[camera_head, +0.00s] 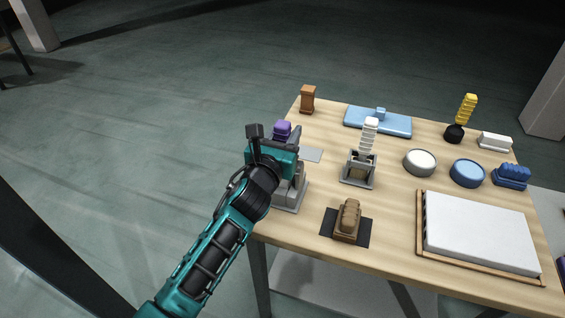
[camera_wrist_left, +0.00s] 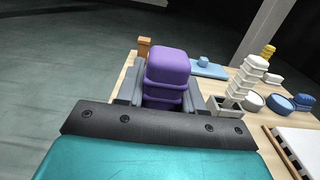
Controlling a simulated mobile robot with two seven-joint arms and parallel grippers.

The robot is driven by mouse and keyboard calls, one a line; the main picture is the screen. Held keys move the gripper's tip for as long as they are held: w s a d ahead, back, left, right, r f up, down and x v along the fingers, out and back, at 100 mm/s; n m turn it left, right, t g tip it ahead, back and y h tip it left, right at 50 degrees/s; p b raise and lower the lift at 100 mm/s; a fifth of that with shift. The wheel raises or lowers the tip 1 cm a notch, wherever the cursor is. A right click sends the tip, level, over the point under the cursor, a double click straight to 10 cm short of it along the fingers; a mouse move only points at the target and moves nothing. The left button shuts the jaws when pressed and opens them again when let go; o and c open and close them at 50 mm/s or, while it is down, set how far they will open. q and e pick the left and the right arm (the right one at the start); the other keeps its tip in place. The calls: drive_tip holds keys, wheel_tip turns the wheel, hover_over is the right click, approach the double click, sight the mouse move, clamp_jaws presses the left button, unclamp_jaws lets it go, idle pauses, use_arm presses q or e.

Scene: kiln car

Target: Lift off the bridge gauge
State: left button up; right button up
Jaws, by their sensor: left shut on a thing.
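My left gripper (camera_head: 288,143) is at the left edge of the wooden table, above a grey stepped block (camera_head: 290,195). It is shut on a purple ribbed handle (camera_head: 282,127). In the left wrist view the purple handle (camera_wrist_left: 168,75) stands upright between the grey fingers. What is below the handle is hidden by my gripper, so I cannot tell whether it touches the grey block. Which piece is the bridge gauge is not clear from its look; the purple-handled piece is the one held. My right gripper is not in view.
Close right stands a grey holder (camera_head: 357,180) with a white ribbed handle (camera_head: 368,138). A brown ribbed piece (camera_head: 348,220) sits on a dark mat in front. An orange-brown block (camera_head: 308,98) and blue plate (camera_head: 385,122) are behind. A white slab (camera_head: 480,232) fills the right front.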

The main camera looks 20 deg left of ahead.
use_arm(q)
clamp_jaws()
drive_tip(key=shift+r, duration=0.2)
idle(0.3)
